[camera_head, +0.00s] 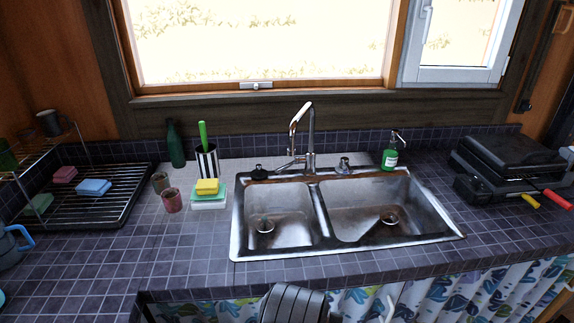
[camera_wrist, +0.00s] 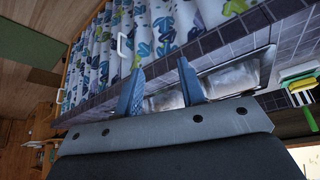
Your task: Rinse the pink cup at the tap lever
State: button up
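The pink cup (camera_head: 172,200) stands on the tiled counter to the left of the sink, beside the stacked sponges. The tap (camera_head: 310,135) rises behind the double sink (camera_head: 322,205), with a thin lever-like part (camera_head: 284,164) reaching left from its base. The sink also shows in the wrist view (camera_wrist: 232,80). My gripper (camera_wrist: 160,85) shows two blue fingers spread apart with nothing between them. It points toward the sink front and the curtain. In the head view only a dark part of my arm shows at the bottom, in front of the counter.
A brownish cup (camera_head: 160,182) stands just behind the pink one. Yellow and green sponges (camera_head: 208,190), a striped holder (camera_head: 206,162) and a green bottle (camera_head: 176,145) are close by. A dish rack (camera_head: 105,210) is at left, a soap bottle (camera_head: 390,155) right of the tap.

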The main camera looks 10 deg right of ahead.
jog(key=shift+c, duration=0.2)
jog(key=w+d+m+g+h, duration=0.2)
jog(key=d+m+g+h, duration=0.3)
jog(key=d, duration=1)
jog(key=n+t+h, duration=0.2)
jog(key=n+t, duration=1.1)
jog(key=n, duration=1.4)
send_near(282, 169)
jog(key=x, duration=1)
jog(key=shift+w+f, duration=0.25)
jog(key=shift+w, duration=0.15)
jog(key=shift+c, duration=0.3)
